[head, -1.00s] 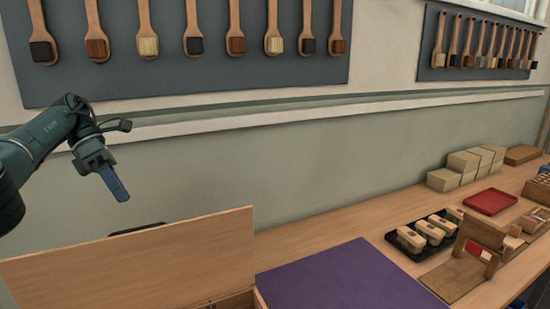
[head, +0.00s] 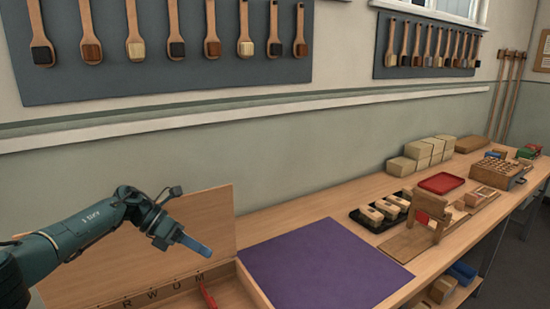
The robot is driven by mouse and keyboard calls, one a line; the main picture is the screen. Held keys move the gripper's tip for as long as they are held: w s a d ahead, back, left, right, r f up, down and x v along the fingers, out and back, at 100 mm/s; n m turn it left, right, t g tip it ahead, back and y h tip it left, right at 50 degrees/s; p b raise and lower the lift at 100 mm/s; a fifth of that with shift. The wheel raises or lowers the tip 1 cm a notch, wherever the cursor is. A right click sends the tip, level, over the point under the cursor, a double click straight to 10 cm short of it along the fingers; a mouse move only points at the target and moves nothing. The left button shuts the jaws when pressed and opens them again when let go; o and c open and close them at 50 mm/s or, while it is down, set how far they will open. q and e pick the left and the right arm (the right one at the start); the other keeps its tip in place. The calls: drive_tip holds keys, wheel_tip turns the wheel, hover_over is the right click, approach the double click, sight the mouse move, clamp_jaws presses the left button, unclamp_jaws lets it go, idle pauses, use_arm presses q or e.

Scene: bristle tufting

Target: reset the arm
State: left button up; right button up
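My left arm comes in from the left in the head view, and its gripper (head: 192,243) is over the open wooden box (head: 255,287), in front of its raised lid. The gripper points right and slightly down. A blue finger shows at its tip, but I cannot tell whether the fingers are apart or together. I see nothing held in it. My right gripper is not in view.
A purple mat (head: 325,262) lies right of the box. Beyond it are a black tray (head: 372,222) of blocks, a wooden fixture (head: 428,220), a red tray (head: 441,183) and stacked pale blocks (head: 418,155). Brushes hang on grey wall boards (head: 160,75).

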use_arm(q)
drive_tip(key=s+d+f+n+t+h, duration=0.25)
drive_tip(key=d+n+t, duration=0.35)
drive_tip(key=d, duration=0.4)
drive_tip(key=s+d+f+n+t+h, duration=0.1)
drive_tip(key=s+d+n+t+h, duration=0.25)
drive_tip(key=d+n, duration=0.6)
drive_tip(key=s+a+f+n+t+y, duration=0.2)
drive_tip(key=s+a+f+n+y, duration=0.35)
drive_tip(key=n, duration=0.45)
drive_tip(key=s+a+f+n+t+y, duration=0.15)
drive_tip(key=s+a+n+y, duration=0.25)
drive_tip(key=a+n+y, duration=0.5)
drive_tip(key=s+a+f+n+g+y, duration=0.1)
drive_tip(key=s+a+f+n+g, duration=0.15)
drive_tip(key=s, duration=0.55)
drive_tip(key=s+a+f+n+g, duration=0.1)
drive_tip(key=s+a+n+g, duration=0.25)
drive_tip(key=s, duration=0.35)
drive_tip(key=s+a+f+n+g+y, duration=0.1)
drive_tip(key=s+a+f+n+g, duration=0.2)
drive_tip(key=s, duration=0.5)
drive_tip(key=w+d+f+t+h, duration=0.2)
drive_tip(key=w+d+f+t, duration=0.3)
drive_tip(key=f, duration=0.4)
drive_tip(key=shift+w+d+t+h, duration=0.25)
drive_tip(key=shift+d+t+h, duration=0.1)
drive_tip(key=shift+d+t, duration=0.15)
